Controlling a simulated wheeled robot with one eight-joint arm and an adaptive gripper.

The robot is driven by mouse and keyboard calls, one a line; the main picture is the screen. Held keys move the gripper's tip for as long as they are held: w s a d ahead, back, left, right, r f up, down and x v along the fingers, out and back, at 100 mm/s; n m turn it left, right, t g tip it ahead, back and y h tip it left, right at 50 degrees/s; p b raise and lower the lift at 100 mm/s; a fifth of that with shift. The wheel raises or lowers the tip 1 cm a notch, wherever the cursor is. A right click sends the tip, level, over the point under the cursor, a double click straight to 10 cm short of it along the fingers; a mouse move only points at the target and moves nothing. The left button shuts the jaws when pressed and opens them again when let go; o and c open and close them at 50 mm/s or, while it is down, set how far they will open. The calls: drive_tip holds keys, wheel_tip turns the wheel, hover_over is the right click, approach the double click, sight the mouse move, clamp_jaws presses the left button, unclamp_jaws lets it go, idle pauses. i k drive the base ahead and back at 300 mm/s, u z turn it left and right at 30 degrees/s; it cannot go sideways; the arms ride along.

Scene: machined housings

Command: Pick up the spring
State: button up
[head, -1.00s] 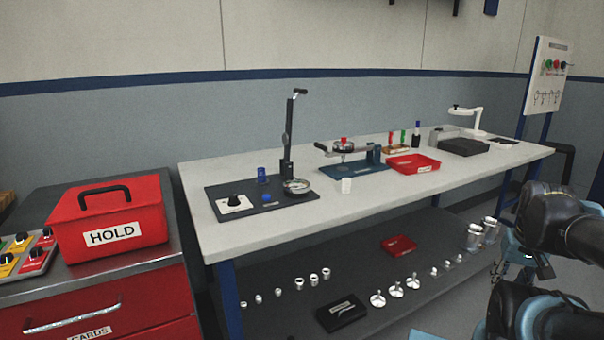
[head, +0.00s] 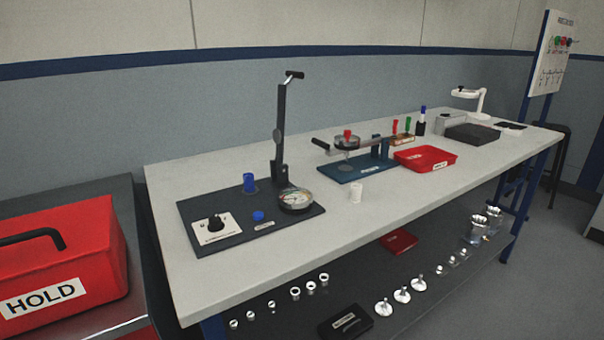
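No part in the head view is clearly a spring at this size. A small blue upright cylinder (head: 249,182) stands on the dark base plate (head: 190,215) of a lever device on the bench; it could be a coiled spring, but I cannot make out coils. A short blue round piece (head: 258,216) sits in front of it on the same plate. A small white cylinder (head: 356,192) stands on the bench top to the right of the plate. My gripper is not in view.
The long pale bench (head: 330,225) carries a dial gauge (head: 296,200), a blue-based fixture (head: 350,170), a red tray (head: 425,158) and a black block (head: 472,134). A red HOLD box (head: 90,260) is at left. Small metal parts line the lower shelf. The bench's front strip is mostly bare.

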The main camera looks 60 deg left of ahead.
sight(248, 182)
drive_tip(key=z, duration=0.5)
drive_tip(key=k, duration=1)
drive_tip(key=u, duration=2.3)
